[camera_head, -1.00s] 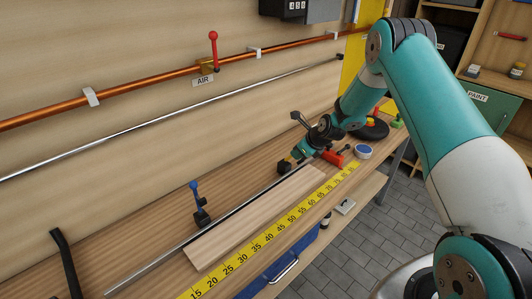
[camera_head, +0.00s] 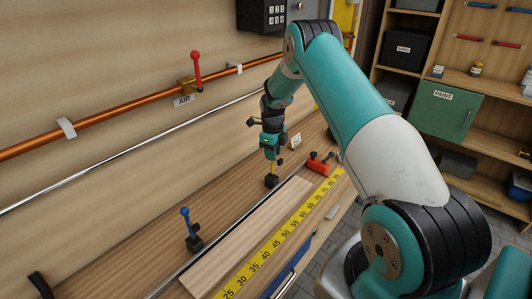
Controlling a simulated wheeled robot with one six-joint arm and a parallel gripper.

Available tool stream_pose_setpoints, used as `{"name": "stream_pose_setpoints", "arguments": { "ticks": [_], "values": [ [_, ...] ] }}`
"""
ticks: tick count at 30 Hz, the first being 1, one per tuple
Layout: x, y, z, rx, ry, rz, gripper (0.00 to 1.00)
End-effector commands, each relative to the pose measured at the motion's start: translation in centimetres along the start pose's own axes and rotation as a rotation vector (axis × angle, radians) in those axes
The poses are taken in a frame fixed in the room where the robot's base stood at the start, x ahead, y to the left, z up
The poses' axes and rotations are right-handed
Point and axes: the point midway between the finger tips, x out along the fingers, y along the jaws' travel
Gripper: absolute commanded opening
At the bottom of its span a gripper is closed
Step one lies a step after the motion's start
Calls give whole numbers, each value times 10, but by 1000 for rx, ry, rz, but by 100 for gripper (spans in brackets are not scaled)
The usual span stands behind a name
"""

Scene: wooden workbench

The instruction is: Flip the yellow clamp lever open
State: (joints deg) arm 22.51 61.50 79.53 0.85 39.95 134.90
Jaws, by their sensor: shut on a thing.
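The yellow clamp lever (camera_head: 272,168) stands about upright on its black base (camera_head: 271,181), on the bench beside the far end of the metal rail. Only a short part of the lever shows below my gripper. My gripper (camera_head: 271,158) comes down from above and is shut on the yellow lever's upper part, which its fingers hide. A second clamp with a blue lever (camera_head: 186,222) stands upright nearer to me on the same rail.
A pale board (camera_head: 245,240) and a yellow measuring strip (camera_head: 262,259) lie along the bench. A red and black tool (camera_head: 320,163) lies right of my gripper. A copper pipe with a red-handled valve (camera_head: 196,75) runs along the wall behind.

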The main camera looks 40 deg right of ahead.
Motion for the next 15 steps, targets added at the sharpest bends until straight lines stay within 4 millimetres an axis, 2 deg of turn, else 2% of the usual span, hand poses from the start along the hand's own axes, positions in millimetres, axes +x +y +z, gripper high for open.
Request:
{"name": "stream_pose_setpoints", "arguments": {
  "ticks": [15],
  "values": [
    [0,0,1,4,20,-5,0]
  ]
}}
